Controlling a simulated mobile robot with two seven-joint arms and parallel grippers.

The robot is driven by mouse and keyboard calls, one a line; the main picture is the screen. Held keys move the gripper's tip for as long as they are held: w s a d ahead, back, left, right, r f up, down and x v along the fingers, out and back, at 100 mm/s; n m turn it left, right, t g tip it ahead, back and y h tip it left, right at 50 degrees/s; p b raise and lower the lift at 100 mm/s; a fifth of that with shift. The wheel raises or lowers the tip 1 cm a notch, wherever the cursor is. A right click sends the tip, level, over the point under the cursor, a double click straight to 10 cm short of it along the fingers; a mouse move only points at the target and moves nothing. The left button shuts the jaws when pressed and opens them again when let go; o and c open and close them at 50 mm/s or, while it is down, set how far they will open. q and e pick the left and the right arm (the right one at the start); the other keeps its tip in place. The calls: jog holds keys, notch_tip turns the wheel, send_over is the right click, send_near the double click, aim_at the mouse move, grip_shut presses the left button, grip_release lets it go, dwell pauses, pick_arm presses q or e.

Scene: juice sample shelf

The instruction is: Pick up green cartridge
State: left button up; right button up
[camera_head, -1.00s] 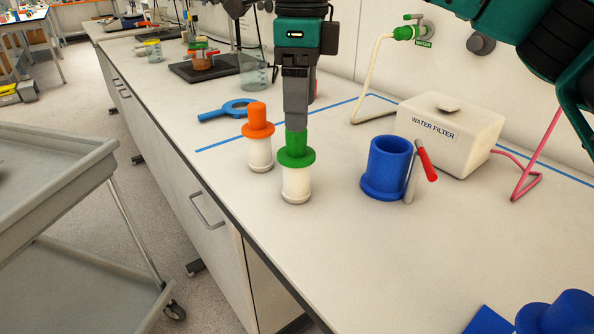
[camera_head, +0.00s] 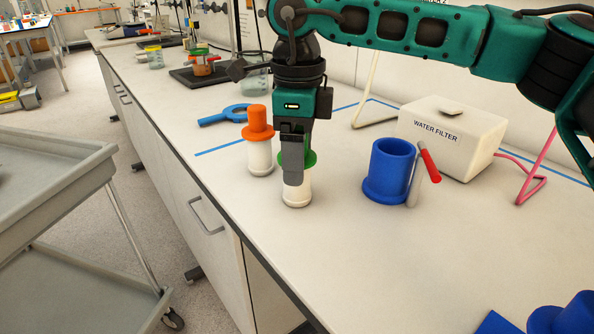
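The green cartridge (camera_head: 297,196) stands upright on the white bench, a white body with a green cap and flange. My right gripper (camera_head: 293,180) points straight down over it, its fingers level with the green top and covering most of it. The near finger hides the cap, so I cannot see whether the fingers are apart or closed on it. The orange cartridge (camera_head: 259,150), white with an orange top, stands upright just to the left and behind. My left gripper is not in view.
A blue cylindrical holder (camera_head: 385,172) with a red-handled tool (camera_head: 428,164) stands to the right. Behind it is the white water filter box (camera_head: 452,139).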

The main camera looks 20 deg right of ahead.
jog(key=c, duration=0.9)
jog(key=shift+o, duration=0.2)
jog(key=shift+r, duration=0.15)
